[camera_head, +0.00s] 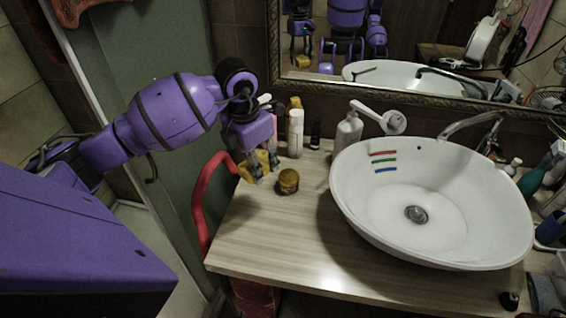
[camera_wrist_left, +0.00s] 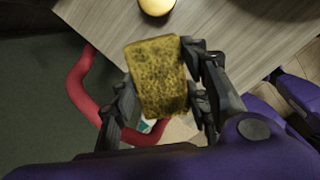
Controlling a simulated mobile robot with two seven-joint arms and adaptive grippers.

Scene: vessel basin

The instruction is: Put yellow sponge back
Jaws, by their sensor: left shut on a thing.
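The yellow sponge (camera_head: 247,169) is in my left gripper (camera_head: 261,168), at the left back edge of the wooden counter. In the left wrist view the sponge (camera_wrist_left: 158,76) is a porous yellow block, clasped between the two dark fingers of my left gripper (camera_wrist_left: 165,95). The sponge is held near the counter's left edge; I cannot tell whether it touches the counter. My right gripper does not show directly in either view.
A small amber jar (camera_head: 288,181) stands just right of the gripper. Bottles (camera_head: 296,133) stand behind it. The white basin (camera_head: 432,205) fills the right of the counter (camera_head: 283,237). A red curved tube (camera_head: 201,198) runs beside the left edge. The front left counter is clear.

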